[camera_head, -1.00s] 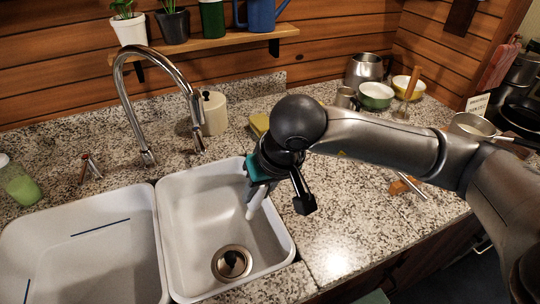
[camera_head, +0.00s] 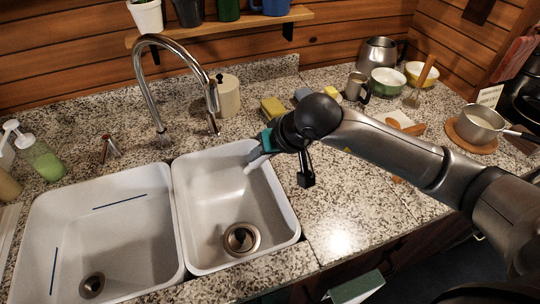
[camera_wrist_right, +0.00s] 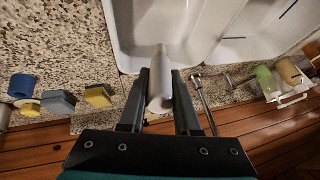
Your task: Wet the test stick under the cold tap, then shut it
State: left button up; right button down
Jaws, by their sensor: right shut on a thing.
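My right gripper (camera_head: 261,153) is shut on the test stick (camera_head: 254,164), a pale rod, at the back right rim of the right basin (camera_head: 205,195). In the right wrist view the stick (camera_wrist_right: 162,85) sits between the two dark fingers and points toward the basin. The chrome tap (camera_head: 150,88) arches behind the basins, its spout end to the left of my gripper. A short chrome handle with red (camera_head: 110,148) stands left of the tap. Another chrome piece (camera_head: 213,126) stands below the spout end. I see no water running. My left gripper is not in view.
A cream canister (camera_head: 229,98) stands behind the right basin. Sponges (camera_head: 272,108) lie right of it. Soap bottles (camera_head: 45,160) stand at left. A steel pot (camera_head: 480,124), bowls (camera_head: 384,82) and a kettle (camera_head: 377,55) are on the right counter.

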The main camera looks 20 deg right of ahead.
jog(key=w+a, duration=0.1)
jog(key=w+a+f, duration=0.1)
jog(key=w, duration=0.1)
jog(key=shift+w+a, duration=0.25)
jog(key=w+a+f+b, duration=0.1)
jog(key=w+a+b, duration=0.2)
jog(key=w+b, duration=0.1)
jog(key=shift+w+a, duration=0.25)
jog(key=shift+w, duration=0.35)
